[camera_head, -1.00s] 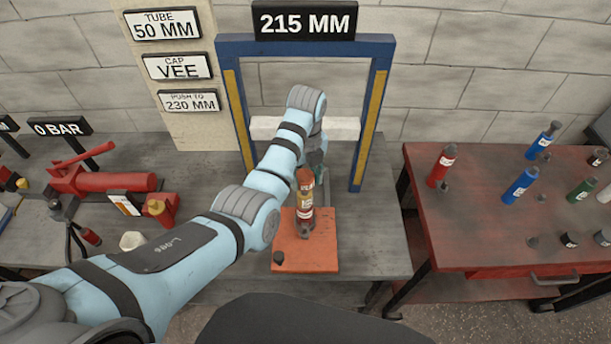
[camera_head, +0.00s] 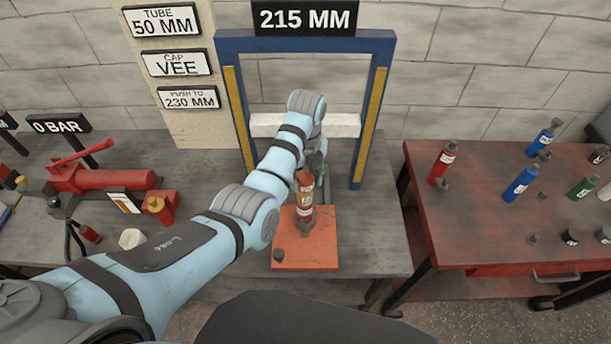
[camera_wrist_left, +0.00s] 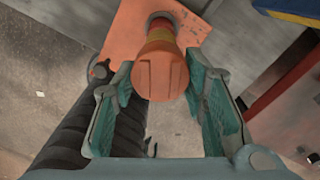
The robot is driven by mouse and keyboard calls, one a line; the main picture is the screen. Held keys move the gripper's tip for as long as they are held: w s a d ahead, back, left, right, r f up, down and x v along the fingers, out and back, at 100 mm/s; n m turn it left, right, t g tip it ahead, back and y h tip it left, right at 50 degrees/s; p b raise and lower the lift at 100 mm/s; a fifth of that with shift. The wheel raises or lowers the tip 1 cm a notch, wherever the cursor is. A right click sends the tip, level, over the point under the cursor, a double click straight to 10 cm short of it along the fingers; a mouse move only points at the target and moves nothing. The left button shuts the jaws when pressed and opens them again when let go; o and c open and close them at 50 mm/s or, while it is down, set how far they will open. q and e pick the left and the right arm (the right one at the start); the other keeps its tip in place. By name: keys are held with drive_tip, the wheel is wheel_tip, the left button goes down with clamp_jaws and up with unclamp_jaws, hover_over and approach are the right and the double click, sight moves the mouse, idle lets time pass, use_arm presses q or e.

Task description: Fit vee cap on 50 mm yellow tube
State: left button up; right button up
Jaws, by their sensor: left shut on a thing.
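An upright red-and-orange tube (camera_head: 305,190) with a pale label and a dark grey foot stands over the orange plate (camera_head: 325,250) on the grey bench. In the left wrist view its broad orange top (camera_wrist_left: 160,72) faces me, with a yellow band (camera_wrist_left: 159,35) beyond it. My left gripper (camera_wrist_left: 158,80) has its teal fingers on both sides of this top and is shut on it. In the head view the gripper (camera_head: 315,172) is mostly behind the tube and my arm. I cannot tell whether the orange top is the vee cap. My right gripper is not in view.
A blue-and-yellow frame (camera_head: 370,110) with a white crossbar (camera_head: 342,125) stands behind. Its sign reads 215 MM. A small dark piece (camera_head: 279,256) lies on the plate. A red pump (camera_head: 105,180) is left. A red table (camera_head: 450,220) with several tubes and caps is right.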

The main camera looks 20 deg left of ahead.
sight(306, 179)
use_arm(q)
drive_tip(key=shift+f+b, duration=0.35)
drive_tip(key=shift+f, duration=0.65)
drive_tip(key=o, duration=1.3)
wheel_tip(306, 179, up, 8)
drive_tip(key=shift+d+f, duration=0.1)
drive_tip(key=shift+f, duration=0.1)
drive_tip(key=shift+f, duration=0.15)
